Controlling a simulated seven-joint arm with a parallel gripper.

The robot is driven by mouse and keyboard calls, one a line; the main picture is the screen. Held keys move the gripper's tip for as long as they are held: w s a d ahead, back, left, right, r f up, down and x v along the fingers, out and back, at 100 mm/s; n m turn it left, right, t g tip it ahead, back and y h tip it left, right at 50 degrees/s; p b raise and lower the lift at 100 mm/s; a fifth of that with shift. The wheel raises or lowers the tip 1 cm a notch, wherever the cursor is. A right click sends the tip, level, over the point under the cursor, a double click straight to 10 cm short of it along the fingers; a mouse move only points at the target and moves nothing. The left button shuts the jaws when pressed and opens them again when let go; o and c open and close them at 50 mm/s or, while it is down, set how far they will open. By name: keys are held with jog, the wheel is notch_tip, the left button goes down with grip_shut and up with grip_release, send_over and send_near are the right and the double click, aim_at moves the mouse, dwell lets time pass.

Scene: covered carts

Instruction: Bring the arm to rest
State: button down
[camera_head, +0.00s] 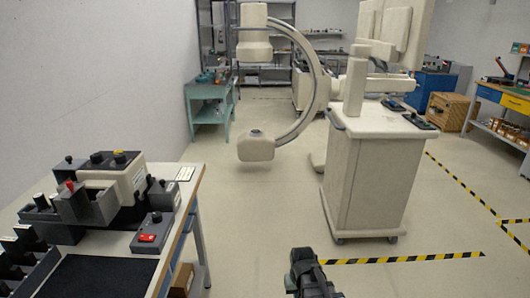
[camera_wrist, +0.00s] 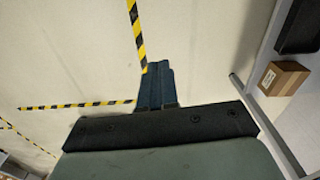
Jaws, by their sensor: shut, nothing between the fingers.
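My gripper (camera_head: 303,257) shows at the bottom middle of the head view, over open floor between the workbench and the white cart. In the wrist view its dark fingers (camera_wrist: 156,72) are together, with nothing between them. They point over bare floor and the end of a yellow-black floor stripe. The rest of my arm is mostly below the head view's frame.
A workbench (camera_head: 185,226) with control boxes stands at the left. A white cart (camera_head: 372,175) and a C-arm (camera_head: 305,95) stand ahead. Yellow-black tape (camera_head: 400,259) marks the floor. A cardboard box (camera_wrist: 283,77) sits under the bench.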

jog(key=s+d+f, duration=0.4)
jog(key=s+d, duration=0.1)
jog(key=d, duration=0.1)
jog(key=s+f+g, duration=0.3)
jog(key=s+f, duration=0.7)
jog(key=s, duration=0.4)
jog(key=s+f+g, duration=0.4)
jog(key=s+f, duration=0.6)
jog(key=s, duration=0.5)
jog(key=shift+s+f+m, duration=0.15)
jog(key=shift+s+m, duration=0.1)
jog(key=shift+m, duration=0.15)
jog(key=shift+a, duration=0.1)
